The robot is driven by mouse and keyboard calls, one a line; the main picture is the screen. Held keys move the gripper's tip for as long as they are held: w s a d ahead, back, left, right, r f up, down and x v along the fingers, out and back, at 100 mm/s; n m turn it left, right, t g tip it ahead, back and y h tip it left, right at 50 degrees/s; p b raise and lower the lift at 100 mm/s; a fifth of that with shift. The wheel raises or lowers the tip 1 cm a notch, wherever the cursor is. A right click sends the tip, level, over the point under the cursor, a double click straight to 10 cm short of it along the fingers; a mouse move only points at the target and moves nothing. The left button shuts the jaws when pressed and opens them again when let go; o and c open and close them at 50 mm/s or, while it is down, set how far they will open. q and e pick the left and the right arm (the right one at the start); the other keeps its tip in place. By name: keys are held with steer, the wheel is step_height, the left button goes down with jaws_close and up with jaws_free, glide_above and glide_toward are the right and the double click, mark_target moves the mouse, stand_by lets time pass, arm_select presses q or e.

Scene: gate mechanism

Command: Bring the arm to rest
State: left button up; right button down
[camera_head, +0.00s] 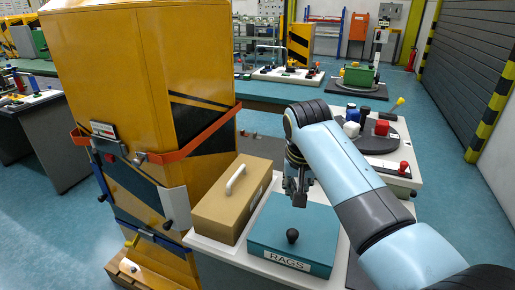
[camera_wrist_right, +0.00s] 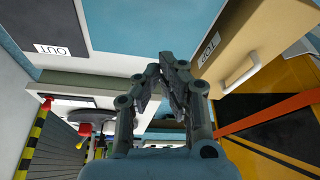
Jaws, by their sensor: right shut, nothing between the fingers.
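My right arm comes in from the lower right in the head view, bent at the elbow. Its gripper (camera_head: 300,200) points down over the back part of the teal box labelled RAGS (camera_head: 265,230). Whether it touches the lid cannot be told. In the right wrist view the gripper (camera_wrist_right: 172,62) has its fingertips together, with nothing held. My left gripper is in neither view.
A tan box with a white handle (camera_head: 230,205) stands left of the teal box, which has a black knob (camera_head: 292,236). A yellow cabinet with an orange band (camera_head: 200,134) rises at left. A round dark platform with coloured objects (camera_head: 405,138) lies behind my arm.

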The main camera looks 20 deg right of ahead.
steer(key=s+d+f+n, duration=0.1)
steer(key=s+d, duration=0.1)
steer(key=s, duration=0.6)
steer(key=s+d+f+n, duration=0.1)
steer(key=s+d, duration=0.2)
steer(key=s, duration=0.5)
steer(key=s+r+n, duration=0.2)
steer(key=s+r, duration=0.1)
steer(key=s, duration=0.5)
steer(key=s+r+n, duration=0.1)
steer(key=s+r, duration=0.2)
steer(key=s, duration=0.5)
step_height(320, 180, down, 35)
steer(key=s+d+g+b, duration=0.2)
steer(key=b, duration=0.8)
arm_select(q)
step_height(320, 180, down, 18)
steer(key=b, duration=0.7)
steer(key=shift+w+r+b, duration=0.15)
steer(key=shift+b, duration=0.2)
arm_select(e)
steer(key=s+f, duration=0.9)
steer(key=f, duration=0.3)
steer(key=s+d+f+g, duration=0.1)
steer(key=s+f, duration=0.8)
steer(key=f, duration=0.4)
steer(key=shift+s+y, duration=0.25)
steer(key=shift+y, duration=0.05)
